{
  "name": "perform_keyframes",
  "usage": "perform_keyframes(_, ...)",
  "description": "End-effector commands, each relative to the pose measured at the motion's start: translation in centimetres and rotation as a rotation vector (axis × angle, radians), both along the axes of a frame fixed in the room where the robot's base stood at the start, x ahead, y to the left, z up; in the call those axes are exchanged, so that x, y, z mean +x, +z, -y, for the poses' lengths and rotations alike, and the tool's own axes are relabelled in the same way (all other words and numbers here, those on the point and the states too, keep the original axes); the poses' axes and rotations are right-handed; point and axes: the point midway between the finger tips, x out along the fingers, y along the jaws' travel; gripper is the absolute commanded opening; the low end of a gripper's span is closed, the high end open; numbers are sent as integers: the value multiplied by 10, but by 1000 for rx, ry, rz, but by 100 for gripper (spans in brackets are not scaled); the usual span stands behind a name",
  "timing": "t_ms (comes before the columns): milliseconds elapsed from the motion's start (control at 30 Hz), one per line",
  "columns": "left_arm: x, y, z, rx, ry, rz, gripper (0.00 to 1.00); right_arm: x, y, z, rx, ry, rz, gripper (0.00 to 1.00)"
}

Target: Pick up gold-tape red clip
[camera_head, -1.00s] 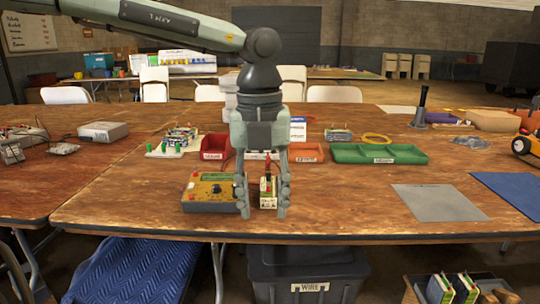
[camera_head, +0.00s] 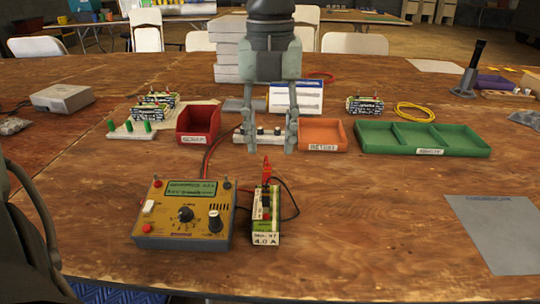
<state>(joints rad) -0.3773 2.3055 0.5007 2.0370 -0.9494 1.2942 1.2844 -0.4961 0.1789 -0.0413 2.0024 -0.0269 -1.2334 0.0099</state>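A red clip (camera_head: 266,170) stands upright on top of a small green-and-white battery pack (camera_head: 265,221) labelled 4.0 A. Red and black leads run from there toward a yellow meter (camera_head: 186,213) just to the left. I cannot make out gold tape on the clip. My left gripper (camera_head: 269,147) points down, with its two fingers apart and nothing held. It appears above and behind the clip in the picture. A white strip with dark knobs (camera_head: 258,136) shows between and behind the fingers. My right gripper is not in view.
A red bin (camera_head: 197,123), an orange tray (camera_head: 323,135) and a green divided tray (camera_head: 424,138) stand in a row behind. A grey mat (camera_head: 498,230) lies at the right. The wooden table (camera_head: 370,215) is clear right of the battery pack.

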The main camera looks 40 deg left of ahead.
Motion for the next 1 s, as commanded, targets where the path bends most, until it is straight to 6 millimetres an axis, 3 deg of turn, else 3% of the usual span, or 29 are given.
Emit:
perform_keyframes(367,-2,-36,-2,-1,0,-5,40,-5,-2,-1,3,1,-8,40)
perform_keyframes(600,-2,-71,-5,-1,0,-4,40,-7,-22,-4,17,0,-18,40)
perform_keyframes(933,-1,-78,-5,-1,0,1,40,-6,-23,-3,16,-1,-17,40)
perform_keyframes(1000,-1,-78,-5,-1,0,1,31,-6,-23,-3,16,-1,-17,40)
